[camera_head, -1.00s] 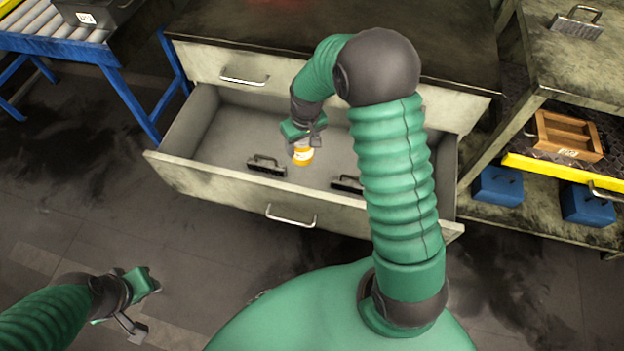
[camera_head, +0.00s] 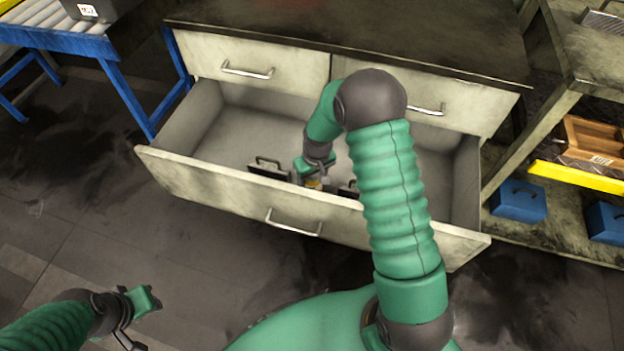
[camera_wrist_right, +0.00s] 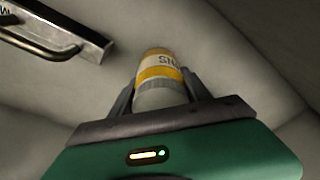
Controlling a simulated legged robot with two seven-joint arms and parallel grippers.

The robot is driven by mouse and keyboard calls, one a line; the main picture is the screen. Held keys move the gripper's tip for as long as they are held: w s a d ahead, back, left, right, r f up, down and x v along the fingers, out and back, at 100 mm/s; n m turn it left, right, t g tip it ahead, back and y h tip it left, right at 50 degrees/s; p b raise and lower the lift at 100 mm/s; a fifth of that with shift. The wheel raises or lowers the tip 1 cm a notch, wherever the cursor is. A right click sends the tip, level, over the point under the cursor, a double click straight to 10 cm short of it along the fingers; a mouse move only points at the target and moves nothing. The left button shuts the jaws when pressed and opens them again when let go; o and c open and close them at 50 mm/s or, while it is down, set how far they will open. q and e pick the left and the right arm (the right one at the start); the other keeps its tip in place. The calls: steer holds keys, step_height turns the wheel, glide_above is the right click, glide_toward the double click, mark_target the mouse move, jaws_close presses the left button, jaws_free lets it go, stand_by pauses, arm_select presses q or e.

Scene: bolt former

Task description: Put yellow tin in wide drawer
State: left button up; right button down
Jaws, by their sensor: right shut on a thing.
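The wide drawer (camera_head: 210,186) is pulled open at the bottom of the cabinet. My right gripper (camera_head: 313,182) is inside it, low behind the front panel. It is shut on the yellow tin (camera_head: 314,185), which is mostly hidden by the gripper in the head view. In the right wrist view the tin (camera_wrist_right: 160,72), white and grey with a yellow band, is between the two fingers. I cannot tell whether the tin touches the drawer floor. My left gripper (camera_head: 140,318) is at the lower left, away from the drawer; its jaw state is unclear.
Inside the drawer, a dark block with a handle (camera_head: 268,168) is left of my gripper and another (camera_head: 349,189) is right of it. Two upper drawers (camera_head: 250,68) are shut. A shelf at right holds a wooden box (camera_head: 595,140) and blue boxes (camera_head: 518,203).

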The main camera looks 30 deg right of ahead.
steer(key=shift+c, duration=2.4)
jaws_free()
steer(key=shift+r, duration=0.1)
steer(key=r+p, duration=0.1)
steer(key=r, duration=0.3)
steer(key=s+r+p, duration=0.1)
steer(key=r+p, duration=0.1)
steer(key=r, duration=0.2)
steer(key=s+r+p, duration=0.1)
steer(key=r+p, duration=0.1)
steer(key=r, duration=0.1)
steer(key=shift+r, duration=0.4)
